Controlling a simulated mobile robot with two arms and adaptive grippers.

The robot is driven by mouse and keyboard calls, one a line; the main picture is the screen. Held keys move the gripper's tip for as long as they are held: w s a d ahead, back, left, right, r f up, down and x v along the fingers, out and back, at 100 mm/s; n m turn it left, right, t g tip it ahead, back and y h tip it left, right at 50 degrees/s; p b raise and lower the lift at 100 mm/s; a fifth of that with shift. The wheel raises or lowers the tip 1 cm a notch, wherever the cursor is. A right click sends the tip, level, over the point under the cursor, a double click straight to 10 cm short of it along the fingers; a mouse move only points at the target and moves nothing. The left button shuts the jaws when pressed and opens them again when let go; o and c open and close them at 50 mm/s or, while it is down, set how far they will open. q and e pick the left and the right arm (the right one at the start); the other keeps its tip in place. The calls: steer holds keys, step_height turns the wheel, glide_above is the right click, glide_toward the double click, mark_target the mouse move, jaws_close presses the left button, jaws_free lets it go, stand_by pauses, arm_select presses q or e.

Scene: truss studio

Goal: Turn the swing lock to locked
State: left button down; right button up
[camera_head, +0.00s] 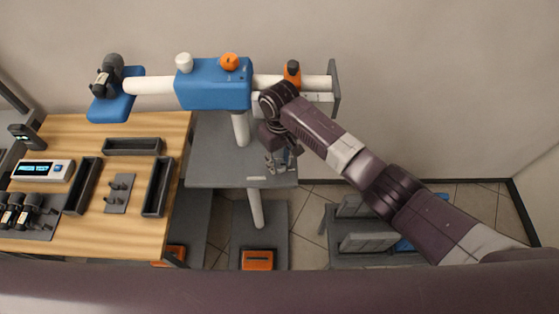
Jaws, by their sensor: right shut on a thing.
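A blue housing (212,86) sits on a white horizontal tube (150,85) above a grey plate (210,170). It carries a white knob (184,62) and an orange knob (229,62). A black-and-orange knob (292,70) stands on the tube further right. None is clearly marked as the swing lock. My right gripper (278,165) points down over the grey plate's right part, below the tube. My left gripper is out of view.
A wooden table (135,125) at the left holds dark trays (133,146), a device with a lit display (43,170) and several black parts. An upright grey plate (334,85) closes the tube's right end. A grey rack (365,235) stands on the floor at right.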

mark_target(279, 164)
steer(key=o, duration=0.8)
steer(key=shift+w+r, duration=0.2)
steer(key=shift+c, duration=0.2)
steer(key=o, duration=0.4)
steer(key=shift+s+f, duration=0.1)
step_height(279, 164, up, 12)
steer(key=shift+r, duration=0.1)
